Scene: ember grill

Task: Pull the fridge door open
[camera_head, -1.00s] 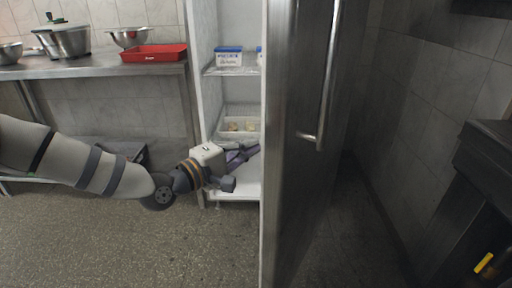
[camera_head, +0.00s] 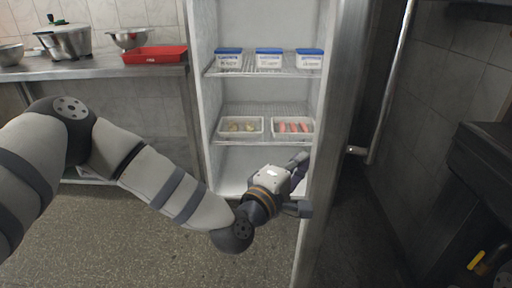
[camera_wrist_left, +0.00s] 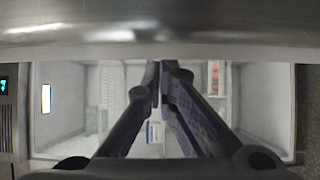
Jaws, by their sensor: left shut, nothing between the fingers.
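The fridge door (camera_head: 338,150) stands swung out on the right side of the fridge, seen nearly edge-on in the head view. Its long metal handle (camera_head: 388,85) is on the outer face, to the right. My left gripper (camera_head: 303,173) is at the inner side of the door, low in front of the fridge opening. It is shut and empty; in the left wrist view its fingers (camera_wrist_left: 161,75) meet near the door edge (camera_wrist_left: 160,42). The fridge interior (camera_head: 245,165) is open to view. Whether the fingertips touch the door is unclear. My right gripper is not seen.
Fridge shelves hold blue-lidded tubs (camera_head: 268,58) and trays of food (camera_head: 293,127). A steel table (camera_head: 100,70) with a red tray (camera_head: 155,54) and bowls stands at left. A dark appliance (camera_head: 485,160) and tiled wall are at right, near the door. Floor in front is clear.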

